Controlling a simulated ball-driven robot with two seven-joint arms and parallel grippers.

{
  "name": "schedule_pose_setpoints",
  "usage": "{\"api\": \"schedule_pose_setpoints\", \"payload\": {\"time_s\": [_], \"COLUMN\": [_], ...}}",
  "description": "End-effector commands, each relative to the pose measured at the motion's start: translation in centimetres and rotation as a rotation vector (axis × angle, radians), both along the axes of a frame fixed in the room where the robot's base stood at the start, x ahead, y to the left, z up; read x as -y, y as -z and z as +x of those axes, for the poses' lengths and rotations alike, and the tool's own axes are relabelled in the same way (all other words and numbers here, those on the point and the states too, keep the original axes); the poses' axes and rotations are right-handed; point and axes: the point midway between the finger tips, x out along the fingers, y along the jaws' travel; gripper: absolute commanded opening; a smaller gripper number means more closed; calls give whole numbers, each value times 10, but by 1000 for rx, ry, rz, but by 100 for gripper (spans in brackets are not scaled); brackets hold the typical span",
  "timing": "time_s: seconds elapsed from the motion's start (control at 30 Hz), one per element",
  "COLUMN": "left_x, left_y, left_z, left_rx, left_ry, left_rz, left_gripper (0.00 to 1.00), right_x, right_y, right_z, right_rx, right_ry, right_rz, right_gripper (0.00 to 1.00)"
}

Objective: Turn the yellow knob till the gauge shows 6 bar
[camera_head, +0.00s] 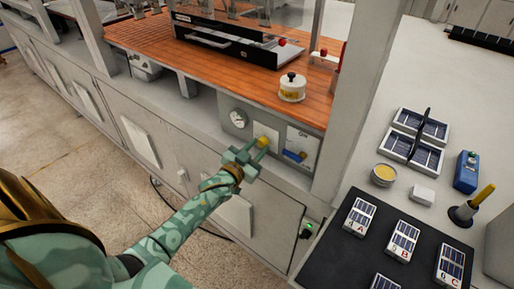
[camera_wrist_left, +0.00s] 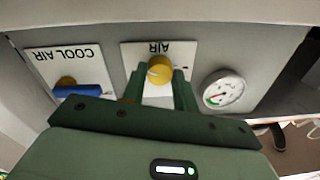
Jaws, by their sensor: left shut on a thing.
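The yellow knob (camera_head: 262,142) sits on the white AIR plate (camera_head: 268,132) on the grey cabinet front. It also shows in the left wrist view (camera_wrist_left: 160,70), between the fingers of my left gripper (camera_wrist_left: 160,82). My left gripper (camera_head: 256,150) is shut on the knob. The round white gauge (camera_head: 239,118) is left of the knob in the head view. In the left wrist view the gauge (camera_wrist_left: 223,91) is on the right, upside down, with a green part on its rim. Its needle is too small to read. My right gripper is not in view.
A COOL AIR plate (camera_wrist_left: 72,67) with a blue lever (camera_wrist_left: 77,90) is close beside the AIR plate. An orange worktop (camera_head: 220,88) with a white pot (camera_head: 291,88) lies above. A black mat (camera_head: 345,265) with lettered cell packs is at the right.

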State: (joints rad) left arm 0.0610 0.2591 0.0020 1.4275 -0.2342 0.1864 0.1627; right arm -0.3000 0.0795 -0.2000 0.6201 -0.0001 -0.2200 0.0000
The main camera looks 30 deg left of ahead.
Motion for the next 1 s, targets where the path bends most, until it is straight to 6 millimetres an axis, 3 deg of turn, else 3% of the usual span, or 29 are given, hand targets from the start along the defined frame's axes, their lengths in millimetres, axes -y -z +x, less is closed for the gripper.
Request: {"api": "schedule_pose_setpoints", "payload": {"time_s": [0.07, 0.1, 0.17, 0.43, 0.57, 0.67, 1.0], "left_x": [0, 0, 0, 0, 0, -1, -4], "left_y": [0, 0, 0, 0, 0, 0, 3], "left_z": [0, 0, 0, -1, -11, -30, -121], "left_rx": [0, 0, 0, 0, -1, -2, -4], "left_ry": [0, 0, 0, 0, 1, 1, -1], "left_rz": [-2, -2, -3, -4, -4, -4, -4], "left_gripper": [6, 37, 51, 51, 51, 51, 51], "right_x": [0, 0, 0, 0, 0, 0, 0], "right_y": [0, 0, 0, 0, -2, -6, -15], "right_z": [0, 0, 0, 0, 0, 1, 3], "right_rx": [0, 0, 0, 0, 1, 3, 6], "right_ry": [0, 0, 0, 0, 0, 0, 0], "right_rz": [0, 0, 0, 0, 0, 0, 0], "right_gripper": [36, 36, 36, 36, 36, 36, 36]}}
